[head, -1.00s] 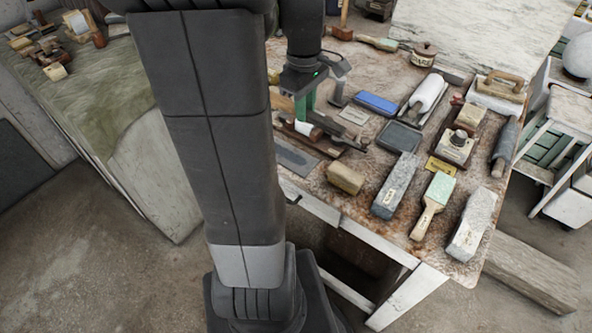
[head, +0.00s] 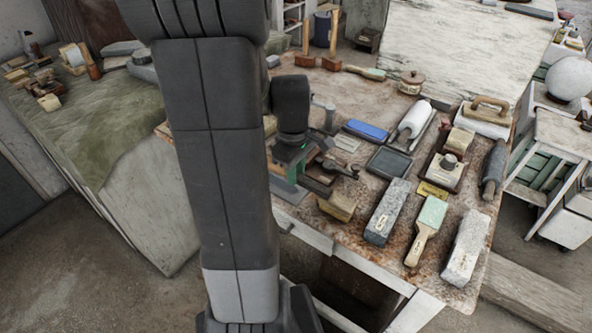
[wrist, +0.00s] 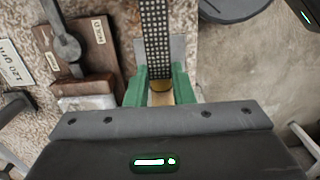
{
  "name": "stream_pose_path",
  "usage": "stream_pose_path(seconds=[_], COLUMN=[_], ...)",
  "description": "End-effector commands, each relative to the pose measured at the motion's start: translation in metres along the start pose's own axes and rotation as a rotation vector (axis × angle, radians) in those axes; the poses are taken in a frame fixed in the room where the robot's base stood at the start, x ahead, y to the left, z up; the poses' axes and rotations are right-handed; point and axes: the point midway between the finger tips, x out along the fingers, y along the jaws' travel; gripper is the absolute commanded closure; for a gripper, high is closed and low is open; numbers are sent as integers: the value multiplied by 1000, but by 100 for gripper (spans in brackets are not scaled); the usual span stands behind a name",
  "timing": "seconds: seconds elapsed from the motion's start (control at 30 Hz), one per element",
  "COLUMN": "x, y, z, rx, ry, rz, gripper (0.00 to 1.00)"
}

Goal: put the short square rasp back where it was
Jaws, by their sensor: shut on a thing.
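The short square rasp (wrist: 156,38) shows in the wrist view as a dark bar with a dotted face, pointing away from me. My gripper (wrist: 158,90) has its green fingers shut around its pale wooden handle end. In the head view my gripper (head: 288,158) is low over the left part of the workbench, beside a wooden block with metal fittings. The rasp cannot be made out there. A flat grey plate (wrist: 181,50) shows under or behind the rasp; I cannot tell whether they touch.
A clamp-like wooden piece (wrist: 92,45) marked HOLD lies left of the rasp in the wrist view. The bench also holds a tan block (head: 337,206), a grey stone block (head: 387,212), a green-topped brush (head: 430,214) and a blue block (head: 367,130). Grey floor lies in front.

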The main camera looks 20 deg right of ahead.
Motion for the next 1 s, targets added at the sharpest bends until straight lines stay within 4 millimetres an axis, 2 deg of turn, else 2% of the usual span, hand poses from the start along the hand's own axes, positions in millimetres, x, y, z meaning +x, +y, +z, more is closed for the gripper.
stream_pose_path(seconds=[0.17, 0.2, 0.27, 0.3, 0.57, 0.67, 0.77, 1.0], x=[2, 2, 1, 1, 0, -6, -21, -73], y=[0, 0, 0, 0, 0, 0, 1, 1], z=[0, 0, 0, 0, 0, 0, -1, -1], rx=[0, 0, 0, 0, 0, 0, 0, -1], ry=[0, 0, 0, 0, 0, 1, 3, 3], rz=[0, 0, 0, 0, 0, 1, 4, 4], gripper=[100, 71, 59, 57, 57, 57, 57, 57])
